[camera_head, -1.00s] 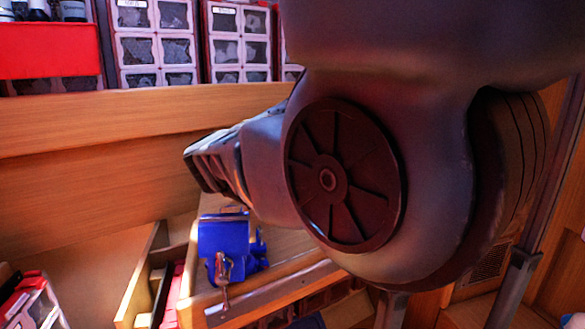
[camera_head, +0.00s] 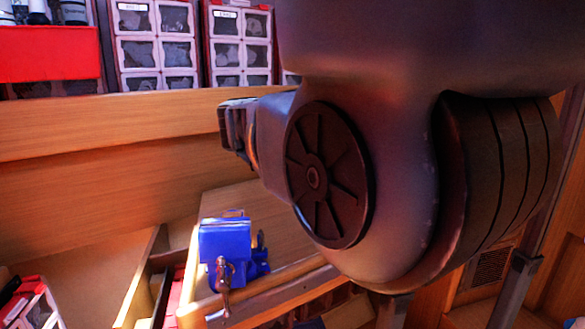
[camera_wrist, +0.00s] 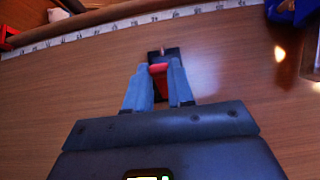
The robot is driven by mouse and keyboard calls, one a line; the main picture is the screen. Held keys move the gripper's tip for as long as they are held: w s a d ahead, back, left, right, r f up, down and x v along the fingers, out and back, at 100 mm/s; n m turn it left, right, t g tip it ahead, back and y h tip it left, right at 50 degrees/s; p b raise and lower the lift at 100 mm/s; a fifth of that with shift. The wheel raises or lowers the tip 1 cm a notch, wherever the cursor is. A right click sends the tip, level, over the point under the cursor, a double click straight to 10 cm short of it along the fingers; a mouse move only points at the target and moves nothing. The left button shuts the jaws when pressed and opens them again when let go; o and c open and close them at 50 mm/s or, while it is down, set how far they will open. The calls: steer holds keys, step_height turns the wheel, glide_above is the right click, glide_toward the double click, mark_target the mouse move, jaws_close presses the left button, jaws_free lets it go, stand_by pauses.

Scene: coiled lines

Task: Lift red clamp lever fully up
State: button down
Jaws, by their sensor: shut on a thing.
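In the wrist view my gripper (camera_wrist: 159,76) is shut on the red clamp lever (camera_wrist: 158,69), which shows as a red piece between the two fingers. A dark clamp body (camera_wrist: 164,53) shows just beyond the fingertips, against a wooden surface. The fingers hide part of the lever, and its exact tilt cannot be told. In the head view my arm hides the clamp and lever, and the fingers do not show.
A blue vise (camera_head: 226,240) stands at the bench corner, and a blue thing (camera_wrist: 290,10) shows at the wrist view's upper right. A ruler strip (camera_wrist: 115,27) runs along the surface's far edge. Drawer cabinets (camera_head: 155,45) stand behind. Wood around the clamp is clear.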

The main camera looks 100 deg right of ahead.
stand_by(0.3)
steer(key=c, duration=1)
jaws_free()
steer(key=shift+o, duration=0.2)
step_height(320, 180, up, 4)
steer(key=shift+w+a+r, duration=0.1)
steer(key=shift+r, duration=0.15)
steer(key=s+a+r, duration=0.1)
steer(key=s+r, duration=0.2)
steer(key=s, duration=0.2)
steer(key=s+a+r+b, duration=0.1)
steer(key=s+a+r, duration=0.1)
steer(key=s, duration=0.4)
steer(key=shift+s+r, duration=0.2)
steer(key=shift+r, duration=0.65)
